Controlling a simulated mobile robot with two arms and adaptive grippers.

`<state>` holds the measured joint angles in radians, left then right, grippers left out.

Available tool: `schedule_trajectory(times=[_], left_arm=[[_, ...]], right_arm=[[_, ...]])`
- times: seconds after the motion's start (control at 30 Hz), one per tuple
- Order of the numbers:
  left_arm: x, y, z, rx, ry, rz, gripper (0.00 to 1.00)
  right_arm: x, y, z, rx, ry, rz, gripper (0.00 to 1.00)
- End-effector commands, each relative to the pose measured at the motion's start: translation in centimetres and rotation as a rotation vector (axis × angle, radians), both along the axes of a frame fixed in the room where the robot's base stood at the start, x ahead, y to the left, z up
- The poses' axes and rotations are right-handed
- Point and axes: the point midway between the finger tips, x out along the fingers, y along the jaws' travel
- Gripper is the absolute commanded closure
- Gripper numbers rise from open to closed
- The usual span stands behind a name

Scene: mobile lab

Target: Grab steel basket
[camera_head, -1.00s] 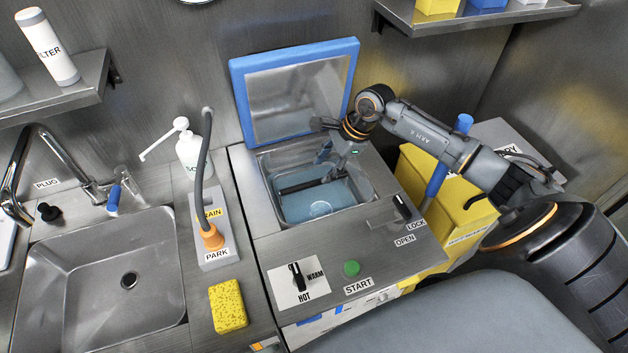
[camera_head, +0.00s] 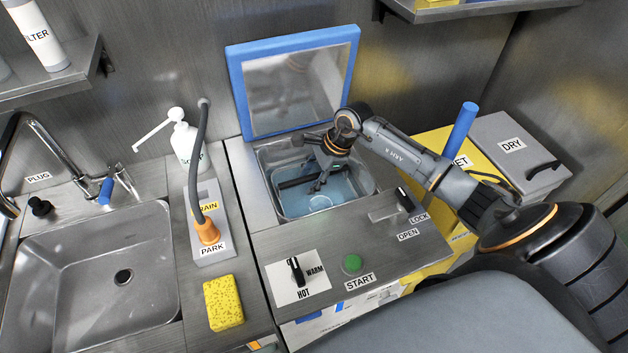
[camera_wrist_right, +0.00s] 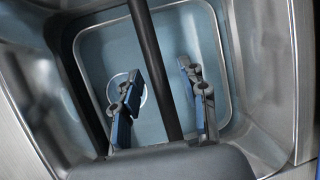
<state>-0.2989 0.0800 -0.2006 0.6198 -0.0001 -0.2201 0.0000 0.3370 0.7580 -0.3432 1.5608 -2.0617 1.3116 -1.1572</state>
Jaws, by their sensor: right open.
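The steel basket (camera_head: 300,207) sits inside the open washer basin, with bluish water or floor showing in it. A dark handle bar (camera_head: 292,183) crosses above it. In the right wrist view the basket (camera_wrist_right: 203,30) shows from above, with the dark bar (camera_wrist_right: 162,60) running down the middle. My right gripper (camera_head: 319,178) reaches down over the basket. In the wrist view the right gripper (camera_wrist_right: 158,80) is open, one finger on each side of the bar, apart from it in the picture. Its exact height against the bar is hard to tell. My left gripper is not in view.
The blue-framed lid (camera_head: 293,82) stands open behind the basin. The steel basin walls (camera_wrist_right: 265,75) are close around the gripper. A lock handle (camera_head: 404,199) and a green start button (camera_head: 352,263) are on the front panel. Yellow and grey DRY (camera_head: 512,146) boxes stand to the right.

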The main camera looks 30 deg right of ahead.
Motion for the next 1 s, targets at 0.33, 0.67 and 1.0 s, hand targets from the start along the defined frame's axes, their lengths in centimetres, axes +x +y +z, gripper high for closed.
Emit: schedule_trajectory(times=[0.33, 0.67, 1.0], left_arm=[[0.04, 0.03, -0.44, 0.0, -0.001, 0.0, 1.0], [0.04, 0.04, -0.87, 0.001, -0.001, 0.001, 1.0], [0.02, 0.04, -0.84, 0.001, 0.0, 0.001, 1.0]], right_arm=[[0.01, 0.0, -0.26, 0.0, 0.0, 0.001, 0.57], [-0.02, -0.03, -0.52, -0.001, 0.0, 0.001, 0.57], [-0.02, -0.01, -0.48, 0.0, 0.0, 0.0, 0.71]])
